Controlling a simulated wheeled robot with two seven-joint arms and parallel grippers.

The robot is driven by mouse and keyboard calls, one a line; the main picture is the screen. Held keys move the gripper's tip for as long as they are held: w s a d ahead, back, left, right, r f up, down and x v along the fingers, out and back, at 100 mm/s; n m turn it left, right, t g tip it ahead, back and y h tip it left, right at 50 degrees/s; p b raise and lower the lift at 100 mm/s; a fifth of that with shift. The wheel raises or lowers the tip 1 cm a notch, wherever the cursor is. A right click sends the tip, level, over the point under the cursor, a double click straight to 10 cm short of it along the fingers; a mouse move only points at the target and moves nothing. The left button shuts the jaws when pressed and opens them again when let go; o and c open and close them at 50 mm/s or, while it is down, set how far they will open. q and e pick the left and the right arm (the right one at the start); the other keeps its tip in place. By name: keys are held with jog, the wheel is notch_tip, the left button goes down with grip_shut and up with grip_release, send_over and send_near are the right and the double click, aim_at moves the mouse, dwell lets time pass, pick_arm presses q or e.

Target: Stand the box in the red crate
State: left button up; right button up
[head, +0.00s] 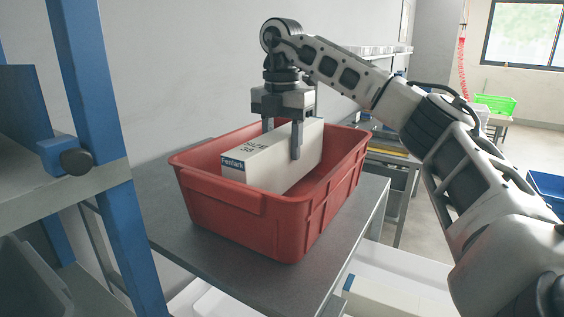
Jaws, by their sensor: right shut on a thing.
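The white box (263,168), marked "SIZE 38" on its upper face, is partly inside the red crate (240,207). Its top stands a little above the crate's rim, and its lower part is hidden by the near wall. My right gripper (282,146) points down from above and is shut on the box, one finger on each side. I cannot tell whether the box touches the crate floor. My left gripper is not in view.
The crate stands on a grey table (230,275) against a pale wall. A blue-posted rack (100,150) stands close on the left. Another white box (385,300) lies low at the front right. Behind are a green crate (495,103) and a blue bin (546,187).

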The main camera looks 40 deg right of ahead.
jog(key=shift+f, duration=1.8)
jog(key=shift+f, duration=0.1)
jog(key=o, duration=1.1)
jog(key=shift+c, duration=0.2)
notch_tip(320, 180, up, 12)
jog(key=shift+r, duration=0.1)
